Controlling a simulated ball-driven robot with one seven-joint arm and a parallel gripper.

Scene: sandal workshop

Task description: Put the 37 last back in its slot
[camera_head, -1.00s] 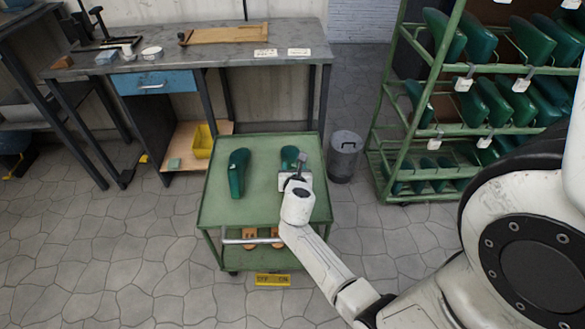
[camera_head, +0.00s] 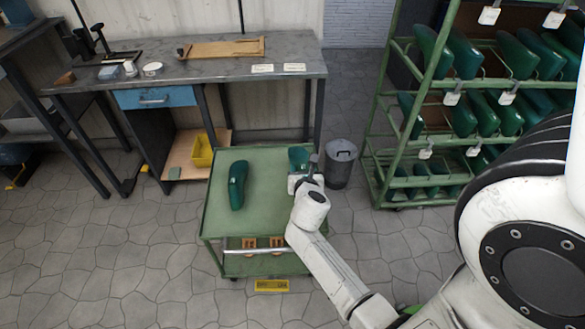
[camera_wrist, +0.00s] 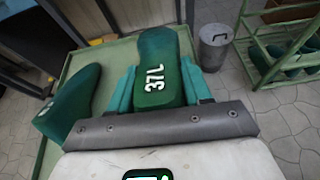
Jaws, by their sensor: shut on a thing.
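A green last marked "37L" (camera_wrist: 160,62) is between the fingers of my gripper (camera_wrist: 157,88) in the wrist view. My gripper is shut on it over the green cart (camera_head: 255,225). In the head view the held last (camera_head: 299,158) shows only in part, behind my wrist. I cannot tell whether it is clear of the cart top. A second green last (camera_head: 237,185) lies on the cart to the left; it also shows in the wrist view (camera_wrist: 68,105). The green rack (camera_head: 388,120) at the right holds several green lasts with white tags, too small to read.
A workbench (camera_head: 205,72) with a wooden board and a blue drawer (camera_head: 156,97) stands behind the cart. A grey bin (camera_head: 341,165) stands between cart and rack. A yellow bin (camera_head: 203,150) sits on the bench's lower shelf. Open stone floor lies left and in front.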

